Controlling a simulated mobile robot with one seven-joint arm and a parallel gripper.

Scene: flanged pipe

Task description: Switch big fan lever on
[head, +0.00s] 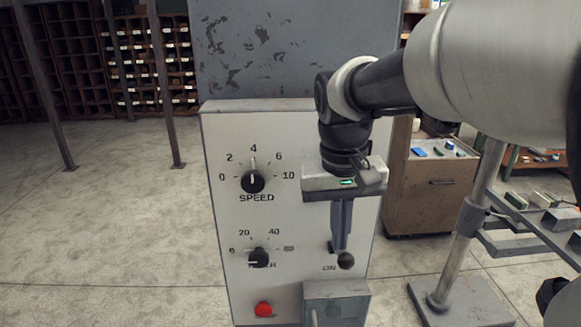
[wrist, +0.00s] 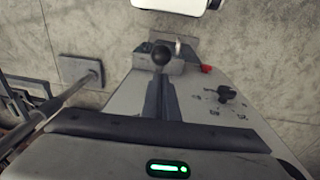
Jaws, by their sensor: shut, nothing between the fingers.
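The light grey control panel (head: 225,215) faces me in the head view. Its lever has a black ball knob (head: 346,261) beside a partly hidden "ON" label (head: 329,268). My gripper (head: 341,240) points down in front of the panel with its dark fingers shut and empty. The fingertips are just above the ball in the head view. In the wrist view the ball (wrist: 161,55) shows just past the fingertips (wrist: 158,82). I cannot tell whether they touch. The fingers hide most of the lever's shaft and slot.
The panel also has a SPEED knob (head: 253,181), a lower timer knob (head: 259,257) and a red button (head: 263,309). A grey box (head: 337,300) juts out below the lever. A metal stand (head: 470,225) is at the right. The floor on the left is clear.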

